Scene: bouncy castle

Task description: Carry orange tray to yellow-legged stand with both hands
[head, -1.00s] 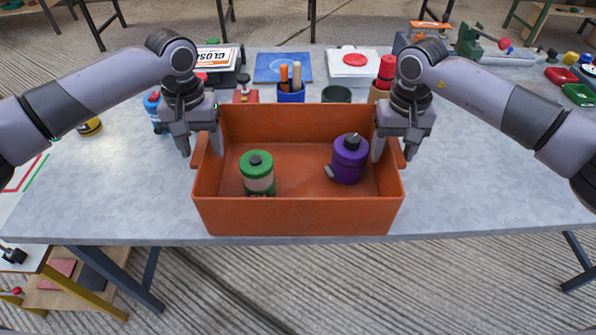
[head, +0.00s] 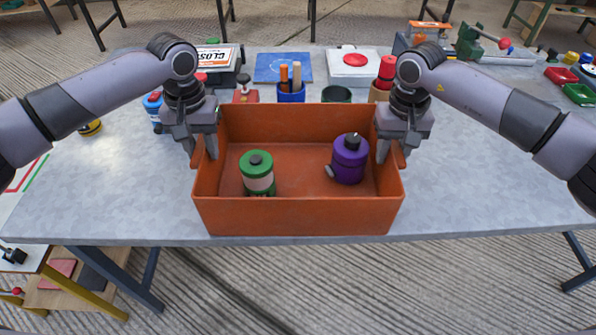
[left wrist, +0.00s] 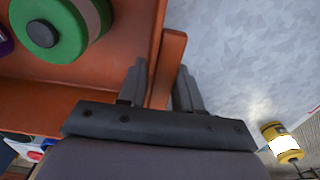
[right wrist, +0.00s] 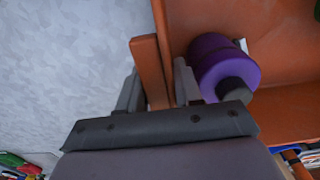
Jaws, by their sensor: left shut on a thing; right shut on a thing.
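The orange tray (head: 298,214) sits on the grey table near its front edge. A green and white canister (head: 257,172) and a purple canister (head: 349,160) stand inside it. My left gripper (head: 203,152) is shut on the tray's left handle, which shows between the fingers in the left wrist view (left wrist: 168,68). My right gripper (head: 391,155) is shut on the right handle, which shows between the fingers in the right wrist view (right wrist: 149,72). The yellow-legged stand (head: 84,292) is at the lower left, partly cut off by the frame.
The grey table (head: 490,180) is clear to the right of the tray. Behind the tray are a blue cup with sticks (head: 291,92), a red-button box (head: 353,64) and a sign (head: 219,57). A yellow canister (head: 90,127) stands at the left.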

